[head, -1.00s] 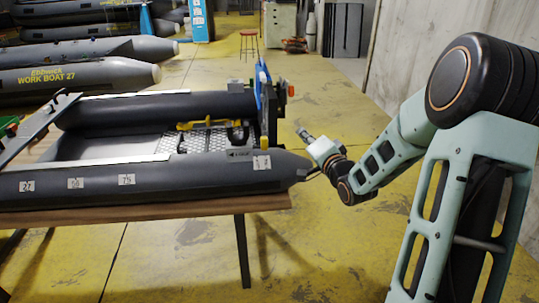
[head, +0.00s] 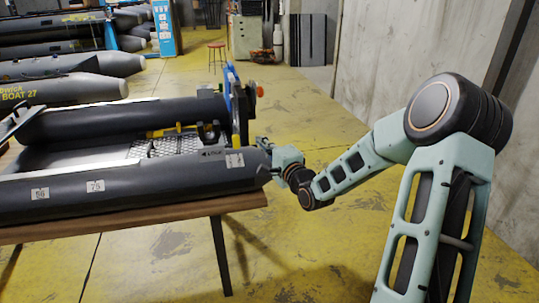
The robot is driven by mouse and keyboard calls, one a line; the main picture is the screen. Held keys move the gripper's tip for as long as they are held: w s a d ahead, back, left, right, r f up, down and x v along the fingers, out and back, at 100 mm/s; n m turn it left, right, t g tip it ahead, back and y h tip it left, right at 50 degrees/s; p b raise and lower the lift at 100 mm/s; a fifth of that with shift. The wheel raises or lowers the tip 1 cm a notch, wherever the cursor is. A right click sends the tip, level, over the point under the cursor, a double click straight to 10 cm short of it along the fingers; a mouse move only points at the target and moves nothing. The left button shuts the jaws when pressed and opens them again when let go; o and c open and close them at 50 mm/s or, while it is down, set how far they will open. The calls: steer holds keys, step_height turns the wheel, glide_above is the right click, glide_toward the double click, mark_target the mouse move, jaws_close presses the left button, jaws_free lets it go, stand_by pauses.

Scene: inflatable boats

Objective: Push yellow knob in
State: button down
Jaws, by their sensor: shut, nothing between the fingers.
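A grey inflatable boat (head: 120,190) lies on a wooden table (head: 130,220). Yellow parts (head: 165,131) show inside it near the stern; I cannot tell which of them is the yellow knob. An orange-red knob (head: 260,91) sticks out at the top of the blue and dark transom (head: 238,105). My gripper (head: 263,143) is shut and empty, just right of the transom and below the orange-red knob, pointing left. Its fingertips are small and partly hard to make out; I cannot tell whether they touch the boat.
More grey boats (head: 60,92) lie on racks at the back left. A red stool (head: 216,55) stands at the back. The yellow floor (head: 330,235) is clear to the right of the table. A concrete wall (head: 420,60) stands at the right.

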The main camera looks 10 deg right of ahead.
steer(key=a, duration=0.2)
steer(key=w+a+b, duration=0.1)
steer(key=a, duration=0.1)
steer(key=shift+w, duration=0.15)
steer(key=shift+a, duration=0.2)
